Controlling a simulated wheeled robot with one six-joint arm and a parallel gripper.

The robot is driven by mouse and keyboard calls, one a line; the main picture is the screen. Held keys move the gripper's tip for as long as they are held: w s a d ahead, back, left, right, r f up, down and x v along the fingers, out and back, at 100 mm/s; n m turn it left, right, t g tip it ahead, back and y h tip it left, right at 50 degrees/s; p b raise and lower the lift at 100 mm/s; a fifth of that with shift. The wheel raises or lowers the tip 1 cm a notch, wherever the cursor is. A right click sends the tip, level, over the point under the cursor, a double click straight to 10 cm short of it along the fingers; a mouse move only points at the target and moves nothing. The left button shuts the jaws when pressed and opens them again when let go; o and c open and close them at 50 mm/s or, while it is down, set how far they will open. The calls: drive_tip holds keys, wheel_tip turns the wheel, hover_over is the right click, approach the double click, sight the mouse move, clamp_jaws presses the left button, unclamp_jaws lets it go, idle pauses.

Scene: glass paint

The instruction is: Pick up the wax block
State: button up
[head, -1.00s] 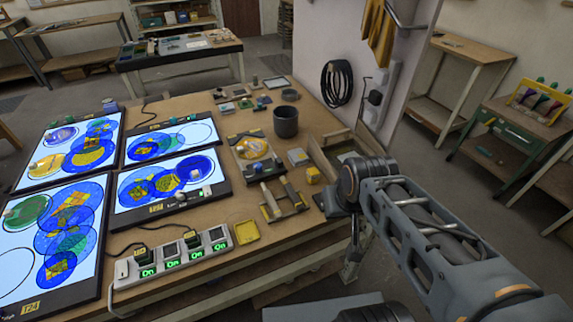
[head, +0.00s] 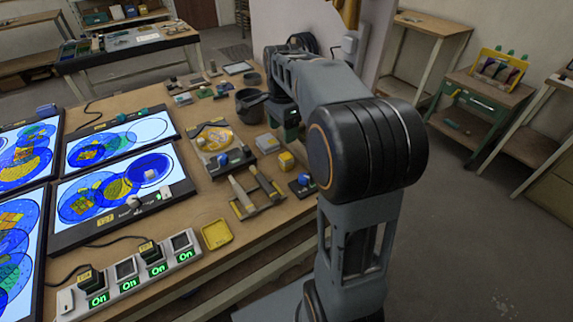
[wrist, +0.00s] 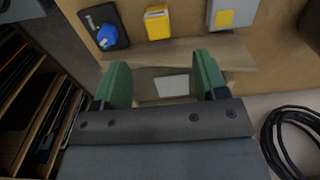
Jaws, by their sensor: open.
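No block is plainly marked as wax. A small yellow block (head: 286,160) sits on the bench right of centre; it also shows at the top of the wrist view (wrist: 157,23). A pale flat rectangle (wrist: 172,86) lies in a wooden tray (wrist: 146,92), between my fingers in the picture; I cannot tell what it is. My gripper (wrist: 163,78) has two green fingers spread apart, with nothing held. In the head view my gripper (head: 290,122) is beyond the yellow block, partly hidden by my arm.
A grey block with a yellow label (wrist: 232,13) and a blue knob on a dark base (wrist: 108,30) flank the yellow block. A dark pot (head: 252,103) stands close left of my gripper. A coiled black cable (wrist: 290,140) is at the wrist view's right.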

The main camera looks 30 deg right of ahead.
sight(286, 156)
wheel_tip(286, 156, down, 6)
drive_tip(key=shift+f, duration=0.2)
drive_tip(key=shift+s+d+f+b, duration=0.1)
drive_tip(key=shift+d+f+b, duration=0.05)
drive_tip(key=shift+f, duration=0.7)
drive_tip(key=shift+s+d+f+b, duration=0.1)
drive_tip(key=shift+f+b, duration=0.05)
drive_tip(key=shift+f, duration=0.75)
drive_tip(key=shift+d+f+b, duration=0.15)
drive_tip(key=shift+f, duration=0.7)
drive_tip(key=shift+c, duration=0.5)
drive_tip(key=c, duration=0.9)
